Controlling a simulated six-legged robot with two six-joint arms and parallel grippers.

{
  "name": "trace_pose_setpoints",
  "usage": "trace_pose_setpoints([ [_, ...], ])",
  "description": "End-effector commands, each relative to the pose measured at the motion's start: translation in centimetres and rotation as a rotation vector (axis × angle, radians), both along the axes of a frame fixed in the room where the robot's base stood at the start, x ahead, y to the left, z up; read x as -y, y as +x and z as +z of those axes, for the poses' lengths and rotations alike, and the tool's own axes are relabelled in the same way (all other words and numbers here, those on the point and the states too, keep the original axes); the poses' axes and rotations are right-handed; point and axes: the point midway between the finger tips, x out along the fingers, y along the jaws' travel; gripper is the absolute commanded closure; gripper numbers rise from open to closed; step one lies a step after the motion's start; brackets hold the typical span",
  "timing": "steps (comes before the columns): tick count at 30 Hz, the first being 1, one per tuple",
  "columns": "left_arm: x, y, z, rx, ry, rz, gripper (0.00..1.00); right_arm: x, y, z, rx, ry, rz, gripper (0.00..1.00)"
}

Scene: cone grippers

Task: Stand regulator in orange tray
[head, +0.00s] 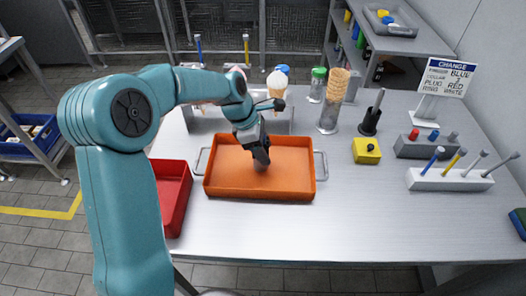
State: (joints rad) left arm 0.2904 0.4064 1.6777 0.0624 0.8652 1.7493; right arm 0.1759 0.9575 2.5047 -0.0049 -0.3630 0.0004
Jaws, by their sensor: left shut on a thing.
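The orange tray (225,180) lies on the steel table, with a metal handle at each end. My left gripper (261,158) reaches down over the middle of the tray and is shut on a small greyish thing (261,167), which I take to be the regulator. The fingers hide most of it. It is at or just above the tray floor; I cannot tell whether it touches. The rest of the tray looks empty. My right gripper is out of view.
A red bin (173,195) stands left of the tray. Behind are a cone rack (200,122), stacked cones (331,95) and a green-lidded jar (318,85). To the right are a yellow block (367,151), a white peg holder (448,181) and a sign (448,77). The front table is clear.

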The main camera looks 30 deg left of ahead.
Motion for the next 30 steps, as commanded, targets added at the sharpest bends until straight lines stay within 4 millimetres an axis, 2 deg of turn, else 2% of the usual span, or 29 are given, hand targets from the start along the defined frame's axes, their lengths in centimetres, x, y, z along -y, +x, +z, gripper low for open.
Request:
trace_pose_setpoints([
  [3, -0.1, 0.0, -1.2, 0.000, 0.000, 0.001, 0.83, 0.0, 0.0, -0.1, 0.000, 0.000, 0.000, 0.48],
  [14, -0.1, 0.0, -1.6, 0.000, -0.001, 0.001, 0.83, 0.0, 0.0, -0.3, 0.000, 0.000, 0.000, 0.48],
  [15, -0.1, -0.1, -1.7, 0.000, 0.000, 0.000, 0.41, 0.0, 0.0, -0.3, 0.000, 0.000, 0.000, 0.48],
  [17, -0.1, 0.0, -1.6, 0.000, 0.000, 0.000, 0.22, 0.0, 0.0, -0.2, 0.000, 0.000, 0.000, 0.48],
  [18, -0.1, 0.0, -1.6, 0.000, 0.000, 0.000, 0.19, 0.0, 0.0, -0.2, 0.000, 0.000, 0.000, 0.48],
  [26, -0.1, 0.0, -1.5, 0.000, 0.000, 0.000, 0.19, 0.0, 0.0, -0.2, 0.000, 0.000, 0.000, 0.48],
  [30, -0.5, -0.2, -0.2, 0.003, 0.001, 0.002, 0.19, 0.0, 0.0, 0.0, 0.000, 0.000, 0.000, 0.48],
])
